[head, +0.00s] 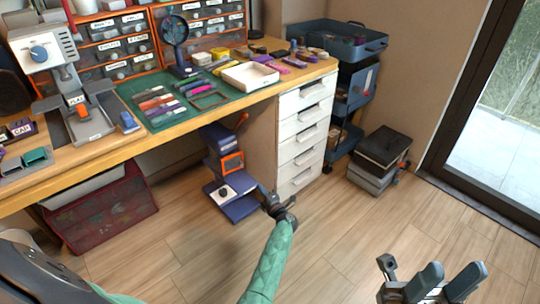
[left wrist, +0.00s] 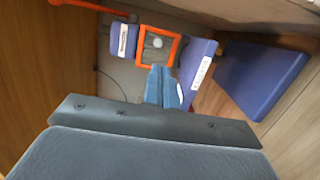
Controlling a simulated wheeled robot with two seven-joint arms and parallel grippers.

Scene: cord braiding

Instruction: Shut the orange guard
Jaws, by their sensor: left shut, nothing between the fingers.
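Under the bench stands a blue machine (head: 238,208) with a flat base, a black knob and a white label. The orange guard (head: 233,154) is a square frame on the machine's front, above the base. In the left wrist view the guard (left wrist: 140,46) shows beyond my fingers, with a pale round thing inside its outline. I cannot tell how far it stands open. My left gripper (head: 266,196) is shut and empty, to the right of the machine's base and apart from the guard. My right gripper (head: 445,280) is open and empty over the floor at the lower right.
The workbench (head: 190,119) overhangs the machine. A white drawer unit (head: 302,135) stands to its right and a red mesh bin (head: 105,215) to its left. A blue trolley (head: 355,85) and a black case (head: 383,148) stand farther right. The wooden floor (head: 345,230) in front is clear.

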